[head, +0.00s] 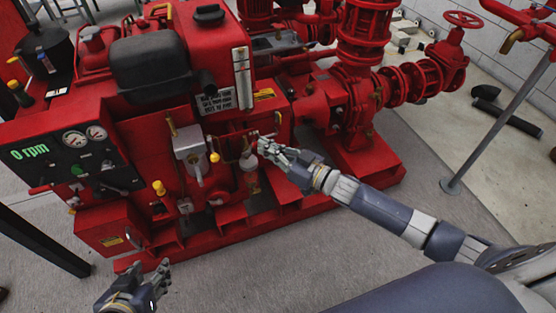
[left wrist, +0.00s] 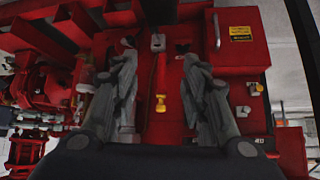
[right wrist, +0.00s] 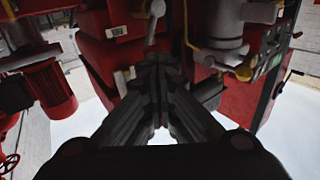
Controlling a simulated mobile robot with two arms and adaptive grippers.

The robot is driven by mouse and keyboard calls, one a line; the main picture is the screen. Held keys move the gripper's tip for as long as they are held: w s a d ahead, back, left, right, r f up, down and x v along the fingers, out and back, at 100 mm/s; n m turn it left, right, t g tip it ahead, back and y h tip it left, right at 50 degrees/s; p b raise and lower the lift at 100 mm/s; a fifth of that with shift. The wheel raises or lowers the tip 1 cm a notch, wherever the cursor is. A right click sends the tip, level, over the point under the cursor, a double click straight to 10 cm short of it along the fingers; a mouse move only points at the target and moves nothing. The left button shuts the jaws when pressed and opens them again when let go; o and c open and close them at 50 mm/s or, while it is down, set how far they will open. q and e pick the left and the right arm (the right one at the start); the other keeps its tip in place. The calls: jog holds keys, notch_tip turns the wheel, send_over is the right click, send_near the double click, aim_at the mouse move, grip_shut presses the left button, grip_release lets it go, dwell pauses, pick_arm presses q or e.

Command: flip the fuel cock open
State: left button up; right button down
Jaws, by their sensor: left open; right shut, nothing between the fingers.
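The fuel cock is hard to single out; a small grey lever (right wrist: 155,18) with a rounded end shows just beyond my right fingertips in the right wrist view and may be its handle. My right gripper (head: 264,145) is shut and empty at the front of the red engine, beside a pale bowl-shaped fitting (head: 249,162). In the right wrist view its fingertips (right wrist: 158,62) are together just below the lever; contact cannot be told. My left gripper (head: 150,273) is open and empty, low in front of the pumpset; it also shows open in the left wrist view (left wrist: 160,62).
The control panel (head: 75,155) reads 0 rpm. A grey box with a lever (head: 190,147) and yellow knobs (head: 159,187) project from the engine front left of my right gripper. Red pump pipes (head: 362,45) stand at the right. The floor (head: 330,235) in front is clear.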

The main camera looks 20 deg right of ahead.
pick_arm(q)
jog(key=s+a+f+g+p, duration=0.1)
jog(key=s+g, duration=0.1)
jog(key=s, duration=0.2)
jog(key=s+a+g+y+p, duration=0.1)
jog(key=s+a+g+p, duration=0.1)
jog(key=s, duration=0.3)
jog(key=shift+s+f+g, duration=0.3)
jog(key=shift+f+g, duration=0.1)
jog(key=shift+g, duration=0.1)
pick_arm(e)
jog(key=shift+a+r+n+g+h, duration=0.35)
jog(key=shift+a+n, duration=0.25)
jog(key=shift+n, duration=0.2)
